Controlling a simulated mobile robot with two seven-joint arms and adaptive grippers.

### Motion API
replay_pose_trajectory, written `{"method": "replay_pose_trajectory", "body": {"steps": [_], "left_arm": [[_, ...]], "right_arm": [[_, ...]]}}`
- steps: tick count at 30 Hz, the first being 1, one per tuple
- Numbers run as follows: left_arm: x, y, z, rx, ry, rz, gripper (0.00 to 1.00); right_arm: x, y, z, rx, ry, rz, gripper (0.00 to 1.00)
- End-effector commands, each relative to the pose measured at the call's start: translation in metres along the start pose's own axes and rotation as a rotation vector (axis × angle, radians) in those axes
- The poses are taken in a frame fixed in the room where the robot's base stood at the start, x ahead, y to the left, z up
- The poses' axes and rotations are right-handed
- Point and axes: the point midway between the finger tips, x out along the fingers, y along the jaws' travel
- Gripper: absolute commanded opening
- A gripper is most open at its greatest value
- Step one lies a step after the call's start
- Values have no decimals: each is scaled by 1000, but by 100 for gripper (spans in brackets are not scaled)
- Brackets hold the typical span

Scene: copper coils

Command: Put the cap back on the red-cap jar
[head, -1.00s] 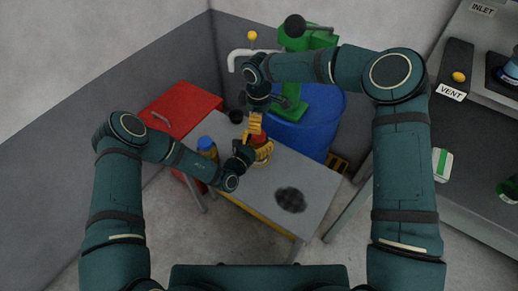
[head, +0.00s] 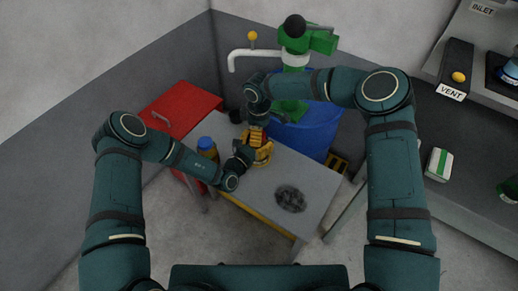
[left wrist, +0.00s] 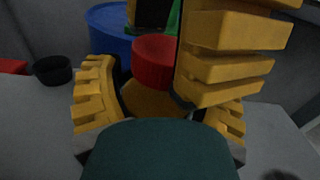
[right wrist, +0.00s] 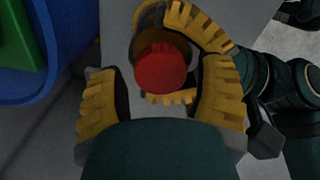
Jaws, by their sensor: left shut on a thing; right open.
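The red-cap jar is amber and stands upright on the grey table; its body shows in the left wrist view (left wrist: 150,100). The red cap (left wrist: 154,62) sits over the jar's mouth; I cannot tell whether it is screwed tight. It also shows from above in the right wrist view (right wrist: 160,70). My left gripper (left wrist: 160,112) is shut around the jar's body, below the cap. My right gripper (right wrist: 163,100) is open, its fingers apart on either side of the cap with gaps showing. In the head view the grippers hide most of the jar.
A blue-capped jar (head: 206,146) stands left of the grippers. A black cup (head: 236,116) is behind, near the red cabinet (head: 180,105). A blue barrel (head: 318,130) with a green device (head: 308,42) stands behind the table. A dark round patch (head: 291,198) lies on the table's clear right part.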

Motion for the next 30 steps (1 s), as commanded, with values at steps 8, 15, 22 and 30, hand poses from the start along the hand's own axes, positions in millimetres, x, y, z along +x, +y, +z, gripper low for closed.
{"method": "replay_pose_trajectory", "body": {"steps": [8, 15, 22, 30], "left_arm": [[0, 0, 0, 0, 0, 0, 0], [0, 0, 0, 0, 0, 0, 0], [0, 0, 0, 0, -1, 0, 0], [0, 0, 0, 1, -1, 0, 0]], "right_arm": [[12, -1, 0, 0, 0, -1, 67], [13, -1, 0, -1, -1, -3, 55], [12, -1, 0, 0, -1, -2, 5], [12, -1, 0, 2, 0, -2, 65]]}}
